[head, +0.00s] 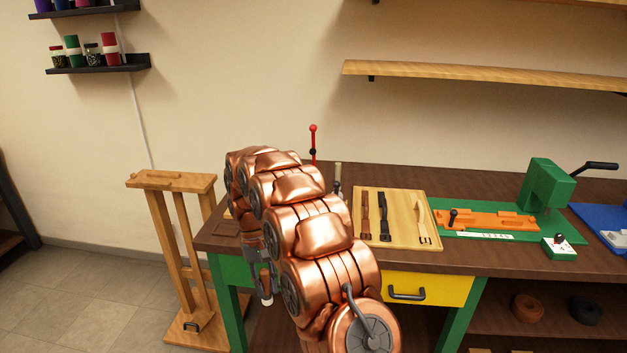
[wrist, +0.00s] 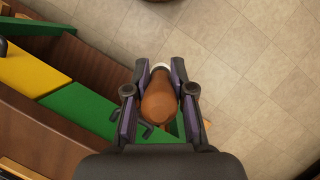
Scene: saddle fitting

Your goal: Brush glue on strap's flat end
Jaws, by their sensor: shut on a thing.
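My gripper (wrist: 160,80) is shut on a brown, rounded, handle-like thing (wrist: 160,103) with a pale end; I cannot tell whether it is the brush. Three straps lie side by side on a light wooden board: a brown strap (head: 365,214), a black strap (head: 384,218) and a cream strap (head: 421,218). My gripper is well left of them. No glue is clearly visible, and my arm hides part of the bench.
The brown bench (head: 480,184) carries a green plate with an orange fixture (head: 487,218), a green press (head: 548,184) and a small green block (head: 559,248). A red-topped rod (head: 313,142) stands behind my arm. A wooden stand (head: 170,181) is left of the bench, above open floor.

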